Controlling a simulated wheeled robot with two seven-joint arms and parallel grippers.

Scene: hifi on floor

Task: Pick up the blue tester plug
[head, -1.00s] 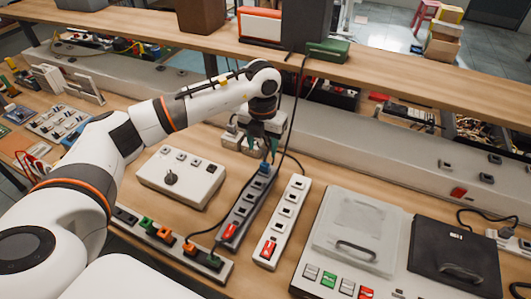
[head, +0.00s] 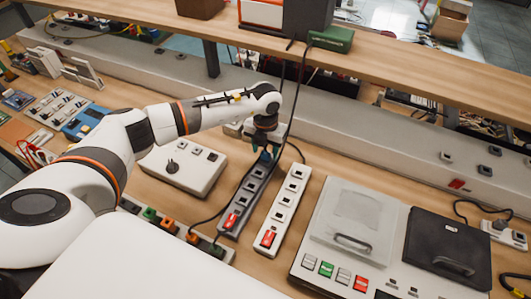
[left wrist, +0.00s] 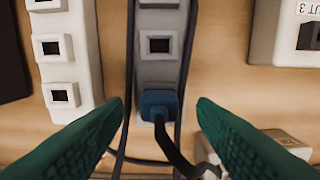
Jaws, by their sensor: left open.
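The blue tester plug (left wrist: 158,103) sits in the end socket of a dark grey power strip (left wrist: 155,70), with a dark cable running from it. It also shows in the head view (head: 265,157), partly hidden by my gripper. My left gripper (head: 266,151) is open, pointing down over that end of the strip. In the left wrist view its green fingers (left wrist: 160,107) stand on either side of the plug, with a gap on both sides. My right gripper is not in view.
A white power strip (head: 283,212) lies parallel close by. A white switch box (head: 184,167) stands to the left, and a tester with a black lid (head: 448,250) to the right. A wooden shelf (head: 400,72) runs behind. Dark cables hang near my gripper.

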